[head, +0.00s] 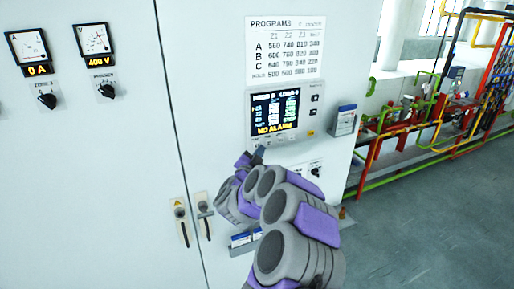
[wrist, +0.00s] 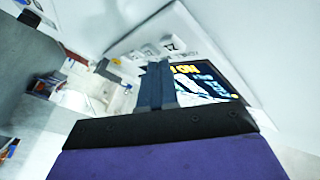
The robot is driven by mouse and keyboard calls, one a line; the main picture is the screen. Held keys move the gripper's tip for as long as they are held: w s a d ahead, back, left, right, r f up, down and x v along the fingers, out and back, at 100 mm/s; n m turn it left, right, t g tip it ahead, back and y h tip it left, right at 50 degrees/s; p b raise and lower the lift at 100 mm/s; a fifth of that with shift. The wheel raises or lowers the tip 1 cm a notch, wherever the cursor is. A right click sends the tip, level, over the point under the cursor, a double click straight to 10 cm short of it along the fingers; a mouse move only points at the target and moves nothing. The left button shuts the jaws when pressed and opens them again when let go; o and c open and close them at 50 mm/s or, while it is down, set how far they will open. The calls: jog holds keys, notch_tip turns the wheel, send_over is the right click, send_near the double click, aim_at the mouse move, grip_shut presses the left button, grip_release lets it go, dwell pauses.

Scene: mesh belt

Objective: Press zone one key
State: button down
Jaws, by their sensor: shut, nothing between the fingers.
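The controller panel (head: 251,98) is on the white cabinet door, with a dark screen (head: 275,111) reading "NO ALARM" in yellow. In the wrist view the lit screen (wrist: 205,82) is at an angle, and a row of small pale keys (wrist: 167,46) runs along its edge. One key appears to bear a "Z" mark; its number is not readable. My gripper (head: 256,155) is shut and empty, just below the screen's lower left corner. In the wrist view its closed fingers (wrist: 155,78) point toward the key row. Contact with a key cannot be told.
A printed programs table (head: 286,48) is above the panel. A small blue-and-white box (head: 345,120) is fixed to its right. Door handles (head: 204,214) and dial meters (head: 92,39) are to the left. Coloured pipes (head: 430,125) stand at right beyond open floor.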

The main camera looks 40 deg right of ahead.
jog(key=shift+s, duration=0.1)
jog(key=s, duration=0.2)
jog(key=s+a+b, duration=0.1)
jog(key=s, duration=0.1)
jog(key=shift+s+a+b, duration=0.1)
jog(key=shift+s+b, duration=0.2)
jog(key=shift+s, duration=0.1)
